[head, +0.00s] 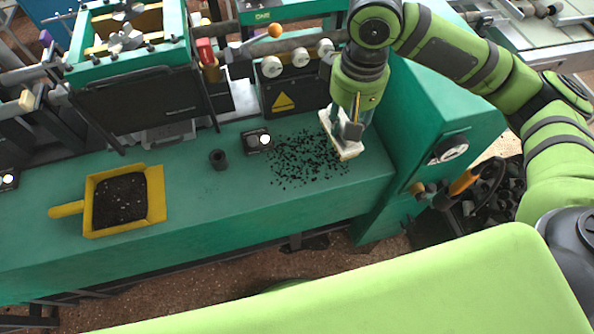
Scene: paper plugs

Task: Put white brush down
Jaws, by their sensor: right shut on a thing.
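The white brush (346,150) is in the grip of my right gripper (350,125), near the right end of the green machine table. The brush's pale, long base is low over the tabletop, at the right edge of a scatter of black bits. I cannot tell whether it touches the table. The gripper comes down from above and hides the upper part of the brush. My left gripper is not in view.
Black bits (300,160) lie on the green table (230,200). A yellow dustpan (160,207) with dark contents sits at the left. A small black ring (218,160) and a black box with a button (256,140) stand between. The machine rises behind.

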